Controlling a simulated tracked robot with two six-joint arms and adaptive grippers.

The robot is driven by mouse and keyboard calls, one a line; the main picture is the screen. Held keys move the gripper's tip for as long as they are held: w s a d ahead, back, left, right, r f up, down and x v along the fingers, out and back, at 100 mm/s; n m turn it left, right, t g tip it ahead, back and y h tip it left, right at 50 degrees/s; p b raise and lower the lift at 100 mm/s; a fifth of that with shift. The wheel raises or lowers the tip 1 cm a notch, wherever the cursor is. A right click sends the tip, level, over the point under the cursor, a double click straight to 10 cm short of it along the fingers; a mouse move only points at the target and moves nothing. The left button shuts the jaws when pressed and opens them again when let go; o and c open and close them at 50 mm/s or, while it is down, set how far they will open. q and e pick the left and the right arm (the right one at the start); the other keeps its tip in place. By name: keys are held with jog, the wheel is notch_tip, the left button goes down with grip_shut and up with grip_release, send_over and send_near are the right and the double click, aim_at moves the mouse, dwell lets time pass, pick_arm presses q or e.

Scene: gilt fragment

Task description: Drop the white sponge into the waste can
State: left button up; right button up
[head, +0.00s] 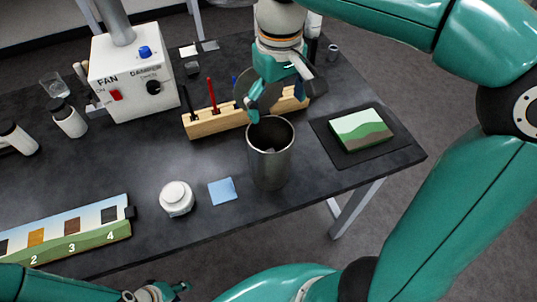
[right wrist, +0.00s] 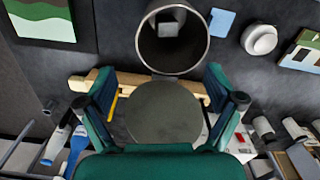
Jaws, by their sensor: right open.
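The waste can (head: 270,168) is a dark metal cylinder standing open near the front edge of the table. A pale block that looks like the white sponge (right wrist: 168,28) lies inside it, down in the can in the right wrist view. My right gripper (head: 272,98) is open and empty, just behind and above the can's rim; its spread fingers also show in the right wrist view (right wrist: 160,78). My left gripper (head: 172,290) is at the bottom edge of the head view, away from the can; its fingers are too small and partly cut off to judge.
A wooden rack (head: 215,122) with upright tools stands behind the can, near a grey round disc (right wrist: 165,108). A white fan box (head: 132,75) is at left. A white jar (head: 177,198), blue note (head: 222,190) and landscape block (head: 361,130) lie around the can.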

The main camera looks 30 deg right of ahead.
notch_tip(320, 180, up, 12)
dwell(0.6)
jog(key=shift+f, duration=0.1)
dwell(0.4)
